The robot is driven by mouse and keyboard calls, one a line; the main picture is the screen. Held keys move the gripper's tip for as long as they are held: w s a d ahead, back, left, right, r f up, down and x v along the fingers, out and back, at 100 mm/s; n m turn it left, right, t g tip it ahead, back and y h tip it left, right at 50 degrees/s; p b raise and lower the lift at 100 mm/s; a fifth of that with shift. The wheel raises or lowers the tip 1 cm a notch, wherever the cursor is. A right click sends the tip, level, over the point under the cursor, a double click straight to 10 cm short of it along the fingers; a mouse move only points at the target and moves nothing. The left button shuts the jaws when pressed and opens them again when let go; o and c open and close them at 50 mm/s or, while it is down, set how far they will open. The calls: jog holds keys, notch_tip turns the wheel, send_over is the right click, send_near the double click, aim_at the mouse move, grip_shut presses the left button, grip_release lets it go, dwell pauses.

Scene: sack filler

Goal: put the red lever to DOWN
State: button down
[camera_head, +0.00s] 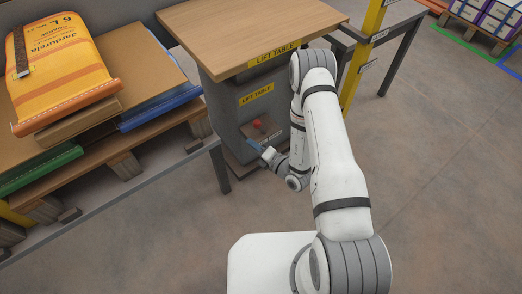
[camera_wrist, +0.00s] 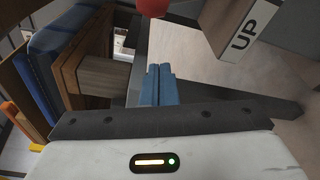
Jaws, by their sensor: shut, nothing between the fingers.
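The red lever (camera_head: 258,124) shows as a small red knob on a brown panel (camera_head: 266,133) on the front of the grey lift table (camera_head: 228,115). In the wrist view the red knob (camera_wrist: 153,6) is cut off by the top edge, and a white "UP" label (camera_wrist: 244,38) stands to its right. No DOWN label shows. My gripper (camera_head: 253,146) has blue fingers and is just below and left of the knob in the head view. In the wrist view its fingers (camera_wrist: 159,85) are together and empty, apart from the knob in the picture.
The lift table's wooden top (camera_head: 235,30) overhangs the panel. At the left, a bench (camera_head: 165,162) holds a pallet (camera_head: 125,163) with an orange sack (camera_head: 65,70). A yellow post (camera_head: 362,55) stands right of the lift table. The floor (camera_head: 440,170) at the right is clear.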

aim_at(260, 128)
jog(key=shift+w+d+r+b, duration=0.15)
jog(key=shift+w+b, duration=0.1)
jog(key=shift+w, duration=0.5)
jog(key=shift+w+d+r+b, duration=0.1)
jog(key=shift+w+r+b, duration=0.15)
jog(key=shift+w, duration=0.5)
jog(key=shift+w+d+r+b, duration=0.1)
jog(key=shift+w+b, duration=0.2)
jog(key=shift+w, duration=0.45)
